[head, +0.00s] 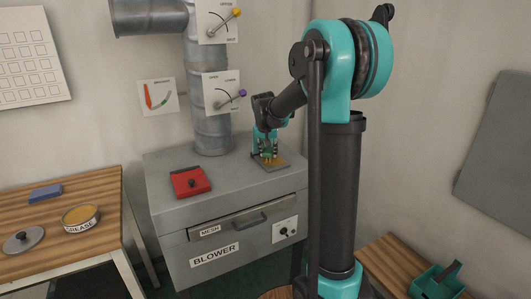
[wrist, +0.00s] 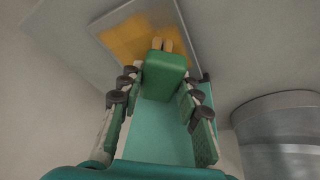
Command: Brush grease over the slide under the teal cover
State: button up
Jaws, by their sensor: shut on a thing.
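My gripper (head: 266,148) is over the right part of the blower's top. In the wrist view, my gripper (wrist: 159,78) is shut on a brush (wrist: 164,72) with a green handle and two tan bristle tufts. The bristles are at the edge of a yellow grease patch (wrist: 135,38) on a grey slide (wrist: 103,20); I cannot tell if they touch it. The slide also shows in the head view (head: 284,166), with grease on it. A flat teal panel (wrist: 206,90), apparently the raised teal cover, shows behind the brush and fingers; my gripper mostly hides it.
A red cover (head: 190,182) lies on the blower (head: 230,190) to the left. The open grease tin (head: 80,224), its lid (head: 23,241) and a blue block (head: 45,192) are on the left table. A pipe (head: 211,120) rises behind. A teal tray (head: 430,288) stands at lower right.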

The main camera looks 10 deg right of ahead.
jog(key=shift+w+d, duration=0.3)
jog(key=shift+d, duration=0.65)
jog(key=shift+w+d, duration=0.35)
jog(key=shift+d, duration=0.65)
jog(key=shift+w+d, duration=0.3)
jog(key=shift+d, duration=0.65)
jog(key=shift+r, duration=3)
jog(key=shift+r, duration=0.1)
jog(key=shift+r, duration=1.4)
